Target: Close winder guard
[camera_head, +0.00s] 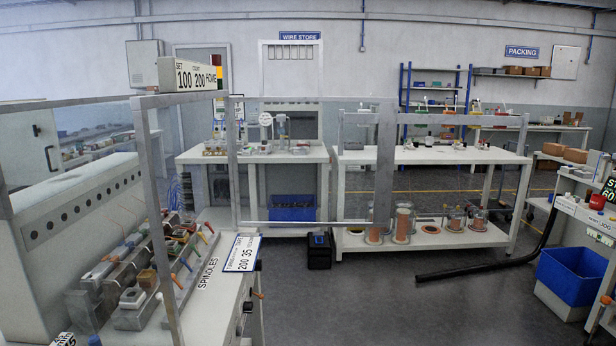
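The winder (70,215) is a pale machine on the left with a row of dark round holes along its face and a bench of spindles (145,280) in front. Its guard is a clear panel in a grey metal frame (310,222). The guard panel appears swung open, reaching out to the right beyond the bench over the aisle, with a wide grey upright (385,165) at its far end. A fixed grey post (157,220) stands at the front of the spindle bench. Neither of my grippers is in view.
A white bench (260,155) stands behind the guard, with a second bench (440,155) to its right holding copper spools below. A black box (320,250) sits on the floor. A black hose (480,268) and blue bin (572,275) lie right. The middle floor is clear.

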